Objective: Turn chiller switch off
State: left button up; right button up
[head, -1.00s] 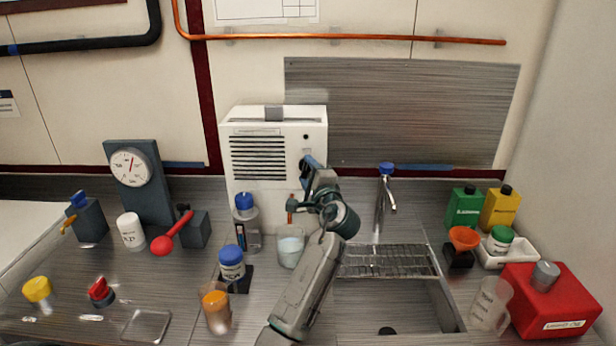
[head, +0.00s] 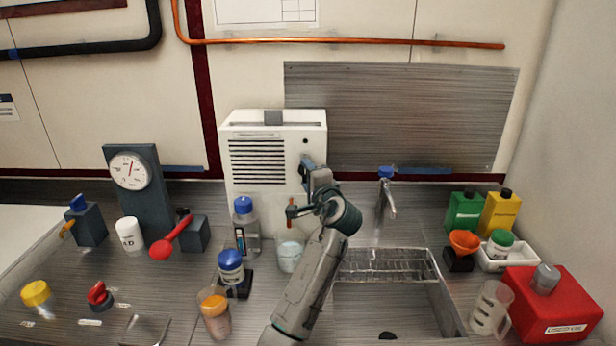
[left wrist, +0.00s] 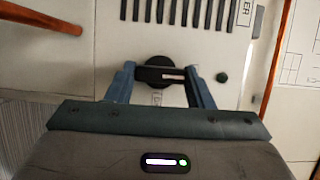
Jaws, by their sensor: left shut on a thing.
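The chiller (head: 258,195) is a white box with dark vent slots, standing at the back of the bench. Its switch (left wrist: 153,75) is a round black knob with a raised bar and a pale mark, seen in the left wrist view. My left gripper (head: 306,164) is at the right part of the chiller's front. In the left wrist view its two blue-grey fingers (left wrist: 160,77) are shut on the knob's bar, one at each end. The bar lies across the picture, its pale mark toward the right finger. In the head view the gripper hides the switch. My right gripper is not in view.
A blue-capped bottle (head: 246,228) and a beaker (head: 290,252) stand before the chiller, close to my left arm. A tap (head: 386,195) and sink rack (head: 385,264) are to the right. A small dark green light (left wrist: 222,77) is beside the switch.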

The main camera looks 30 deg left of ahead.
pick_arm(q)
jog(key=o, duration=0.7)
jog(key=shift+f, duration=0.15)
jog(key=shift+o, duration=1.3)
jog(key=b+v, duration=0.3)
jog(key=v, duration=0.8)
jog(key=shift+a, duration=0.1)
